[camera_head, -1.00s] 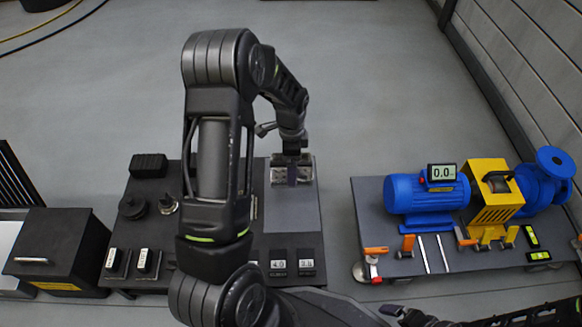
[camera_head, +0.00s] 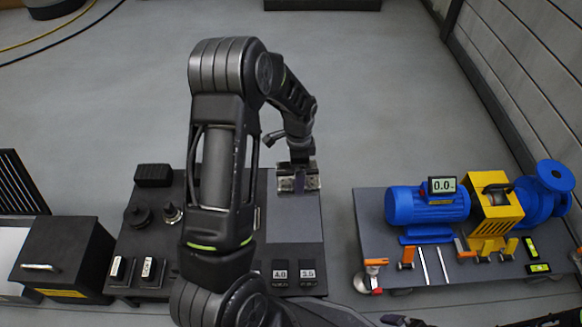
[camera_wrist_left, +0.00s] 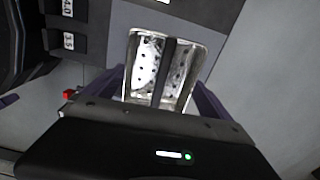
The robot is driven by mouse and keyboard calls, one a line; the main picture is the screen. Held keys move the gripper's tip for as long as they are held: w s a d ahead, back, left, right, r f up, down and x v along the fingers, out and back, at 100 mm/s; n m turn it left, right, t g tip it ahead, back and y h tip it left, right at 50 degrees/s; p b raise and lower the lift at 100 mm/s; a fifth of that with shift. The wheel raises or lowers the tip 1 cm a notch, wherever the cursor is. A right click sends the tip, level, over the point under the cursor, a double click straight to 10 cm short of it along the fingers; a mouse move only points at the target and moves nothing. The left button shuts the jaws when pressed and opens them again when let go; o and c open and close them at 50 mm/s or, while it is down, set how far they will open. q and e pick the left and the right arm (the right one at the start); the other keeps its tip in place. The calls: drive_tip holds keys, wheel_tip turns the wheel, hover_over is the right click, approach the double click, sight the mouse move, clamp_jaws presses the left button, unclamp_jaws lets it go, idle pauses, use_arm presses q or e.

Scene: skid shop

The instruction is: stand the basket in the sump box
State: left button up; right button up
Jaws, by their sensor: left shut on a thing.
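The basket (camera_head: 286,184) is a small, shiny metal box with perforated walls. In the left wrist view the basket (camera_wrist_left: 146,62) shows a dark bar down its middle. My left gripper (camera_head: 298,186) is shut on it over the grey panel of the black bench; its purple fingers (camera_wrist_left: 160,90) lie on either side. I cannot tell whether the basket touches the panel. At the far left stands a black box (camera_head: 75,245) with a bar handle and a yellow label. It may be the sump box, but I cannot read the label.
The black bench (camera_head: 300,257) carries knobs, a dark block and labelled tiles. My left arm hides part of it. To the right, a grey skid (camera_head: 372,225) holds a blue motor (camera_head: 425,205), a yellow guard and a blue pump. A floor gap separates bench and skid.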

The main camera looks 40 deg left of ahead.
use_arm(q)
drive_tip(key=d+r+n+p, duration=0.3)
drive_tip(key=d+r+p, duration=0.3)
drive_tip(key=r+p, duration=0.4)
drive_tip(key=d+r+n+p, duration=0.3)
drive_tip(key=d+r+p, duration=0.3)
drive_tip(key=r+p, duration=0.4)
drive_tip(key=d+r+n+p, duration=0.3)
drive_tip(key=d+r+p, duration=0.3)
drive_tip(key=r+p, duration=0.5)
wheel_tip(320, 180, up, 2)
drive_tip(key=shift+w+d+r, duration=0.2)
drive_tip(key=shift+w+d, duration=0.15)
drive_tip(key=shift+w, duration=0.05)
use_arm(e)
wheel_tip(320, 180, up, 33)
drive_tip(key=s+a, duration=0.1)
drive_tip(key=s, duration=0.1)
drive_tip(key=shift+s+a+g, duration=0.3)
drive_tip(key=shift+s+a, duration=0.05)
drive_tip(key=shift+f, duration=0.1)
drive_tip(key=shift+c, duration=0.3)
